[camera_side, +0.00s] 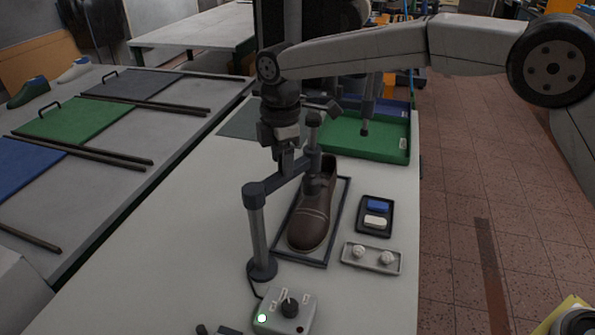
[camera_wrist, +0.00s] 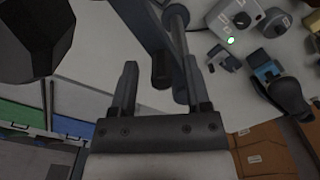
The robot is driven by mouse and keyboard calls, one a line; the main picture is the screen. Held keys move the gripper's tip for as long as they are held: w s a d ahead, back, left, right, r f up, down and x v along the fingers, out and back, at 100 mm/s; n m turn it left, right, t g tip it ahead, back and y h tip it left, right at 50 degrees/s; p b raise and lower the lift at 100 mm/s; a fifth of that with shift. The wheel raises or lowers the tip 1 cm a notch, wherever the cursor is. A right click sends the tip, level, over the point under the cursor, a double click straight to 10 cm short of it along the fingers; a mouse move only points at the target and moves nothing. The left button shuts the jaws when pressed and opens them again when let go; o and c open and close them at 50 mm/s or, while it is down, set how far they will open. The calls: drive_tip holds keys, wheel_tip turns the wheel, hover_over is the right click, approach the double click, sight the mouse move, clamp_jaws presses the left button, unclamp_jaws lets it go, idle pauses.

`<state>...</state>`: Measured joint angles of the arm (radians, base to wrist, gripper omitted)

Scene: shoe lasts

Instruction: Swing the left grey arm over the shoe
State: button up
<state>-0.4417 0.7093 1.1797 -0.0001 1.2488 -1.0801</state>
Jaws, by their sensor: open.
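The brown shoe (camera_side: 310,218) lies toe toward the camera inside a dark rectangular frame (camera_side: 344,205) on the white table. The left grey arm (camera_side: 281,188) reaches from the top of an upright post (camera_side: 257,225) left of the shoe toward the shoe's ankle end. An upright knobbed rod (camera_side: 313,135) stands at its far end; I cannot tell whether that end touches the shoe. My gripper (camera_side: 287,168) points down just beside the arm. In the wrist view my gripper (camera_wrist: 158,75) is open, with the grey arm (camera_wrist: 150,30) beyond the fingers. I cannot tell whether they touch it.
A control box (camera_side: 286,311) with a lit green light stands in front of the post. Right of the shoe are a dark tray (camera_side: 375,230) and a grey tray with two white knobs (camera_side: 371,268). A green tray (camera_side: 385,148) stands behind. The table's right edge is near.

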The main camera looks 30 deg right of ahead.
drive_tip(key=shift+r, duration=3.9)
drive_tip(key=shift+d, duration=0.1)
